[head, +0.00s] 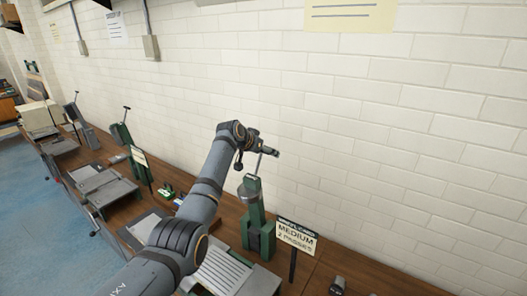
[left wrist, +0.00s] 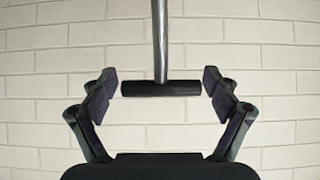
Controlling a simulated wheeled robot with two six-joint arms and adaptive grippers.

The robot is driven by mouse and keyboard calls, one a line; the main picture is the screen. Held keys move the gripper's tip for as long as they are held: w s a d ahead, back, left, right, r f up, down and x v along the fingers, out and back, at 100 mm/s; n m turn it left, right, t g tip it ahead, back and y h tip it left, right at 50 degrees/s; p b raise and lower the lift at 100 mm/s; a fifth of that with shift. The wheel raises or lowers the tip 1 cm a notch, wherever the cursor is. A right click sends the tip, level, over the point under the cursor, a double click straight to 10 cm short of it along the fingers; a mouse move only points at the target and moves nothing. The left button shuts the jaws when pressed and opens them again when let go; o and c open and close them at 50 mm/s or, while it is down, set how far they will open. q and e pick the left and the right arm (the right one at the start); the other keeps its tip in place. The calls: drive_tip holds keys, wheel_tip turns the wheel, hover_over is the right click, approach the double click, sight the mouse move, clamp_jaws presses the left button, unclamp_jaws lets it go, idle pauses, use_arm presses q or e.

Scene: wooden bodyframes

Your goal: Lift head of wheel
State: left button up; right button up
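A green machine (head: 257,222) stands on the bench just left of a sign reading "MEDIUM 2 PASSES". A thin metal lever rises from its grey-topped head (head: 250,187). My left gripper (head: 270,151) is at the lever's upper end, above the machine. In the left wrist view my left gripper (left wrist: 161,96) is open, with its padded fingers apart. A black crossbar handle (left wrist: 160,88) on a metal rod (left wrist: 160,40) lies between the fingers, with narrow gaps at its ends. My right gripper is not in view.
The "MEDIUM" sign (head: 296,236) stands on a post close to the machine's right. A ribbed grey plate (head: 226,268) lies at its front left. More lever machines (head: 122,134) and trays line the wooden bench further left. A white brick wall (head: 400,120) stands behind.

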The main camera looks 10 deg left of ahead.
use_arm(q)
drive_tip(key=shift+s+a+r, duration=0.2)
drive_tip(key=shift+s+r, duration=0.2)
drive_tip(key=shift+r, duration=0.1)
drive_tip(key=v, duration=1.1)
drive_tip(key=shift+f, duration=0.1)
